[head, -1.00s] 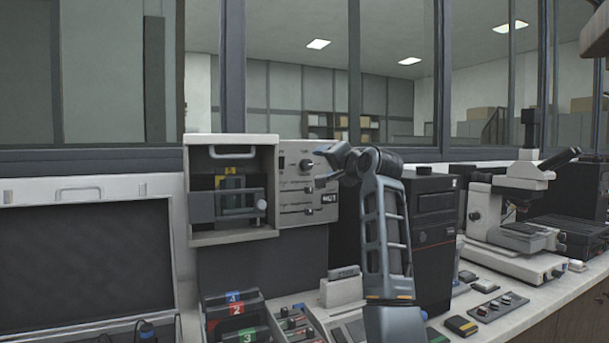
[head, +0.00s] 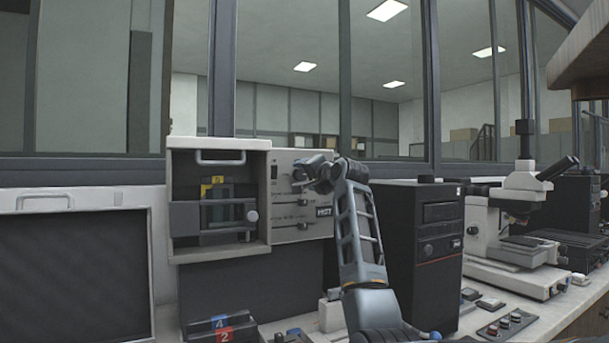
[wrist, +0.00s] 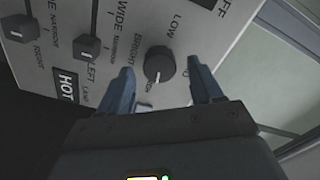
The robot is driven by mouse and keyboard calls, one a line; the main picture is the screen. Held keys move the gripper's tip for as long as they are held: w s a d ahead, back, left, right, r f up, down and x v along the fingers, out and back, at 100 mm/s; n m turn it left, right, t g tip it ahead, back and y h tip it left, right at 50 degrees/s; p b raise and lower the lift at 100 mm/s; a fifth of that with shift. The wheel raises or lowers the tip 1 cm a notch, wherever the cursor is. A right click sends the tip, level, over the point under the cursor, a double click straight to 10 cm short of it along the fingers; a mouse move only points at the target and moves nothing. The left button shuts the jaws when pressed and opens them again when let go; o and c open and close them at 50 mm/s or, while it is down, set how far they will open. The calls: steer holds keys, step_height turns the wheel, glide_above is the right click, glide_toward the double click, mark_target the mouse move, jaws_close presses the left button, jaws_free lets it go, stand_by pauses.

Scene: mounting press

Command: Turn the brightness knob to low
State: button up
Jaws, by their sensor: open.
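The round dark brightness knob (wrist: 159,64) stands on a light grey control panel (wrist: 205,35) in the wrist view. Its white pointer mark faces the bottom of that view, by a partly covered label. "LOW" is printed on the opposite side, above the knob. My gripper (wrist: 161,68) is open, with one blue-grey finger on each side of the knob and a visible gap to each. In the head view my gripper (head: 312,172) is at the upper part of the panel (head: 285,238) and largely covers the knob.
Two sliders (wrist: 85,47) sit left of the knob in the wrist view. An open-fronted box (head: 219,253) adjoins the panel's left side. A black computer tower (head: 424,275) stands close right of my arm, with a microscope (head: 520,205) beyond.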

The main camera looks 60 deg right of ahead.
steer(key=shift+w+d, duration=0.2)
steer(key=shift+w, duration=0.2)
steer(key=c, duration=1.1)
steer(key=shift+o, duration=0.2)
